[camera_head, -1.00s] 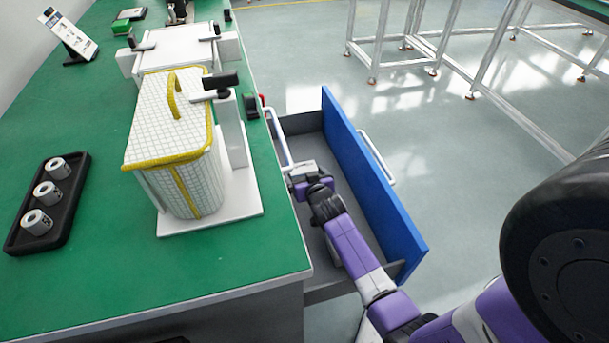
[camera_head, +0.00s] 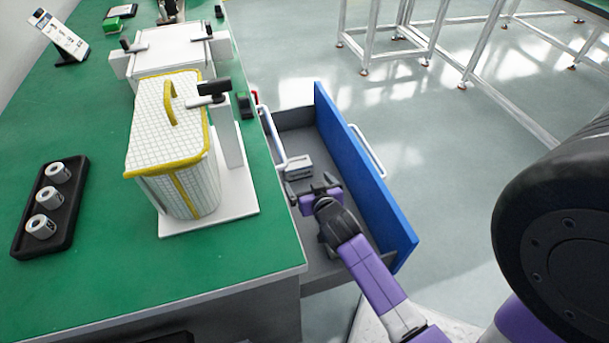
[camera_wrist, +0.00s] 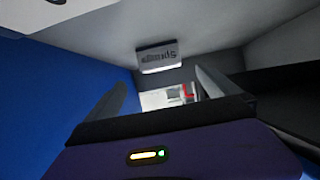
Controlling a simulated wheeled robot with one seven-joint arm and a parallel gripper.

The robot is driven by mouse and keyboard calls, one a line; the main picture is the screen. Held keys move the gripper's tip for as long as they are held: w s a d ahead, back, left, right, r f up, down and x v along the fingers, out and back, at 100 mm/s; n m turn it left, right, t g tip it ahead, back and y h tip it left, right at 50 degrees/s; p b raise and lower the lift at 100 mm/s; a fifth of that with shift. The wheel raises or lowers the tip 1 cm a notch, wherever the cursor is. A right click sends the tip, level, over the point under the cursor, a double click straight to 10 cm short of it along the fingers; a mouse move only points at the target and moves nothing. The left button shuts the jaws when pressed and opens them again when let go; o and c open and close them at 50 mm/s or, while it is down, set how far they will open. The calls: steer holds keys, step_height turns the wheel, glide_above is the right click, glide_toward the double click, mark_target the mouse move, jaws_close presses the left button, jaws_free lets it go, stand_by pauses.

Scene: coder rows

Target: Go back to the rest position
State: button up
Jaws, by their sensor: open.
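My gripper (camera_head: 311,187) is inside the open blue-fronted drawer (camera_head: 362,175), with its fingers spread and nothing between them. It also shows in the wrist view (camera_wrist: 160,88), where its two fingers stand apart. A small grey box (camera_head: 298,166) lies on the drawer floor, just beyond the fingertips and apart from them. In the wrist view the box (camera_wrist: 158,58) shows dark lettering that I cannot fully read. My forearm reaches into the drawer from the lower right.
The green bench (camera_head: 110,285) edges the drawer on the left. On it stand a white grid-patterned bin with yellow trim (camera_head: 165,125) and a black tray (camera_head: 24,240) with several white rolls. The floor to the right is open; metal-framed tables (camera_head: 440,40) stand farther back.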

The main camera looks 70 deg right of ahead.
steer(key=shift+s+a+r, duration=0.2)
steer(key=shift+s+a, duration=0.1)
steer(key=shift+a, duration=0.05)
stand_by(0.4)
